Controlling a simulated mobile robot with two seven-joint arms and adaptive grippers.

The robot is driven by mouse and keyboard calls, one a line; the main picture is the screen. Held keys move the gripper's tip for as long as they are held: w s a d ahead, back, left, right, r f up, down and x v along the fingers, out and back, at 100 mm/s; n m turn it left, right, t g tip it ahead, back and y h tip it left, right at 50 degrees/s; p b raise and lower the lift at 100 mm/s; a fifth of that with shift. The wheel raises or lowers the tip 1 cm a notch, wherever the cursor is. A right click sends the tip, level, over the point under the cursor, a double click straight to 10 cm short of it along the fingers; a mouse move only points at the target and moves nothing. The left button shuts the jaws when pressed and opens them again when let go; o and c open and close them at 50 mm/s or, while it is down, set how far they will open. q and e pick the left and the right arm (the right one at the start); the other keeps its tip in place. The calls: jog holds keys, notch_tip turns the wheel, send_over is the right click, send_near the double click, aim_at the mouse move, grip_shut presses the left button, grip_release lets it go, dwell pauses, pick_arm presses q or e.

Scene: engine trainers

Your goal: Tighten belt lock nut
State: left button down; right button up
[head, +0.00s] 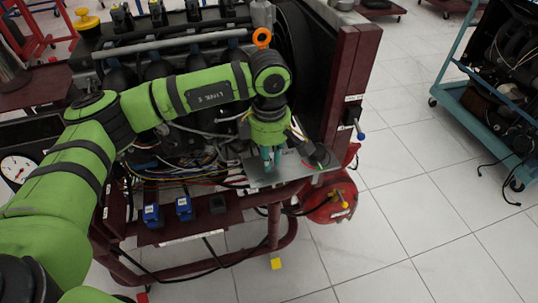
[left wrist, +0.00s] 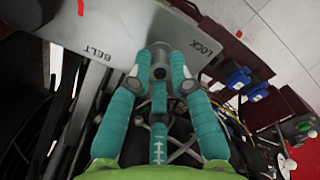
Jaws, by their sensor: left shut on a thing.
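The belt lock nut (left wrist: 160,56) is a small grey round piece in the left wrist view. It sits at the edge of a metal plate (left wrist: 112,24) marked BELT and LOCK. My left gripper (left wrist: 161,70) has teal fingers closed around the nut, one on each side. In the head view the left gripper (head: 271,158) points down over the same plate (head: 290,172) at the engine stand's front right, and the nut is too small and hidden to make out. My right gripper is not in view.
Loose wires and hoses (head: 170,150) lie left of the plate. Blue connectors (head: 183,208) sit on the stand's front rail. A red round tank (head: 335,205) is at lower right. Another engine trainer (head: 500,60) stands far right, with clear tiled floor between.

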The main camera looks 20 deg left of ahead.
pick_arm(q)
jog(key=c, duration=1.1)
grip_release()
jog(key=shift+r, duration=0.25)
notch_tip(320, 180, up, 12)
jog(key=shift+f, duration=0.25)
